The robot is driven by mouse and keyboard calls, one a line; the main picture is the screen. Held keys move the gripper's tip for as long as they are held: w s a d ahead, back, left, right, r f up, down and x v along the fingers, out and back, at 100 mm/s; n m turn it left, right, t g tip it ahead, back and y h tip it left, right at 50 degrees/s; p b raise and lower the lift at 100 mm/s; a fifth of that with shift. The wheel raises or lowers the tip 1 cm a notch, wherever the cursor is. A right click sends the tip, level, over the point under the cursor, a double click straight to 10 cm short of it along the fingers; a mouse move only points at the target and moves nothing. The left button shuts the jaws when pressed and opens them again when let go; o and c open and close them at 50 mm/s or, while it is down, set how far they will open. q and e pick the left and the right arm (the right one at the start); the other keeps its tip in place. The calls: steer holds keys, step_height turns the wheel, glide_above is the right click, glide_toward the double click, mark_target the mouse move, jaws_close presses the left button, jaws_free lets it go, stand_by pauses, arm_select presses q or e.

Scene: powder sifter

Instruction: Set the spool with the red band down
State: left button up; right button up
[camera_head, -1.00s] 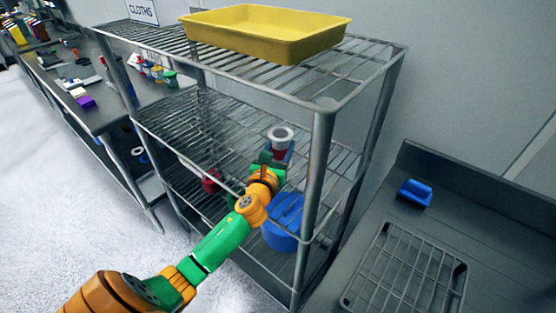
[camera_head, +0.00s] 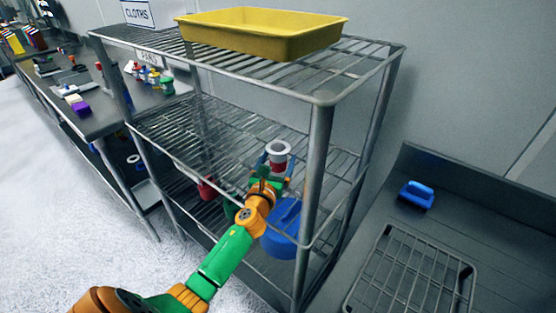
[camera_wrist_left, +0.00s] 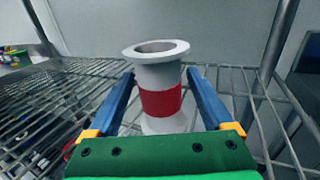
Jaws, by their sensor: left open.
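The spool (camera_head: 278,149), white with a wide flange and a red band, stands upright on the middle wire shelf (camera_head: 222,130) of the rack. In the left wrist view the spool (camera_wrist_left: 158,60) is centred, its red band (camera_wrist_left: 160,101) level with my fingers. My left gripper (camera_wrist_left: 160,80) is open, with one blue finger on each side of the spool and a gap visible on both sides. In the head view my left gripper (camera_head: 277,168) reaches into the rack from the front. The spool's base is partly hidden behind the gripper's green body. My right gripper is not in view.
A yellow tray (camera_head: 262,42) sits on the top shelf, above the arm. A rack post (camera_head: 312,190) stands just right of my gripper. A blue container (camera_head: 283,228) and a red object (camera_head: 207,188) are lower down. The middle shelf left of the spool is clear.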

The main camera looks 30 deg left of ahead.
arm_select(q)
steer(key=shift+r, duration=0.2)
steer(key=v, duration=1.2)
